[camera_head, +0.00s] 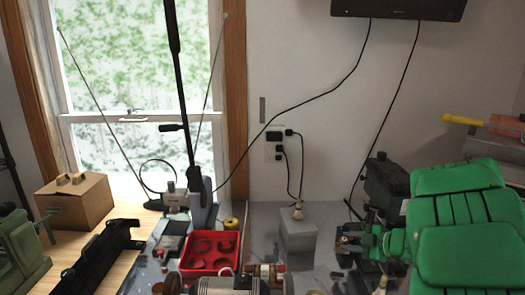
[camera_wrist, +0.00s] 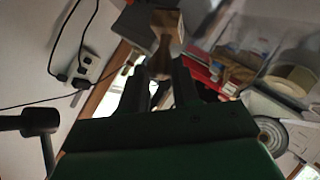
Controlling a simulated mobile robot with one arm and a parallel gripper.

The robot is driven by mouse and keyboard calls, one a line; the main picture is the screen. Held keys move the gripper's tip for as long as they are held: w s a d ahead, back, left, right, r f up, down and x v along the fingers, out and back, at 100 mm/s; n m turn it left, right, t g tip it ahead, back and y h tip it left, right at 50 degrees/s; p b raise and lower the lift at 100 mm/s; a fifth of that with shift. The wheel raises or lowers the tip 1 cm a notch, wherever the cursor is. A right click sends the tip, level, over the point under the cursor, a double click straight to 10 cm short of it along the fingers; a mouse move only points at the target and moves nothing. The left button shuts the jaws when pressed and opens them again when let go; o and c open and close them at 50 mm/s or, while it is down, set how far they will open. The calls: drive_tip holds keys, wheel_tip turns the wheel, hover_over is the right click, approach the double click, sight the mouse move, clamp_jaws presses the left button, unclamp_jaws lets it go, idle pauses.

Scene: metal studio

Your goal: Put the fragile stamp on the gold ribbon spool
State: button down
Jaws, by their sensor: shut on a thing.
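My gripper (camera_wrist: 158,82) is shut on a wooden piece (camera_wrist: 163,58) with a narrow neck and a wider block at its far end, which looks like the stamp. Its fingers hide part of it, and no label can be read. In the head view my green arm comes in from the right and my gripper (camera_head: 350,240) is over the bench, with a small brownish piece between its fingers. A small yellow-gold spool (camera_head: 231,223), likely the gold ribbon spool, stands behind the red tray, left of my gripper and apart from it. I cannot pick it out surely in the wrist view.
A grey block (camera_head: 298,236) with a small knobbed object on top stands between my gripper and the spool. A red tray (camera_head: 236,263) with round cut-outs and a motor-like machine (camera_head: 225,285) are at the front. A cardboard box (camera_head: 75,203) is at left. Cables hang on the wall.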

drive_tip(key=shift+w+a+r+m+h, duration=0.3)
drive_tip(key=shift+w+a+r+m, duration=0.1)
drive_tip(key=shift+w+a+r, duration=0.4)
drive_tip(key=w+a+r+m+t+h, duration=0.2)
drive_tip(key=w+a+r+m+h, duration=0.2)
drive_tip(key=w+a+r, duration=0.3)
drive_tip(key=w+a, duration=0.1)
drive_tip(key=a, duration=0.2)
drive_tip(key=shift+r+m+t, duration=0.2)
drive_tip(key=shift+m+t, duration=0.1)
drive_tip(key=shift+t, duration=0.1)
drive_tip(key=shift+h, duration=0.3)
drive_tip(key=m+h, duration=0.6)
drive_tip(key=h, duration=0.1)
drive_tip(key=shift+m, duration=0.4)
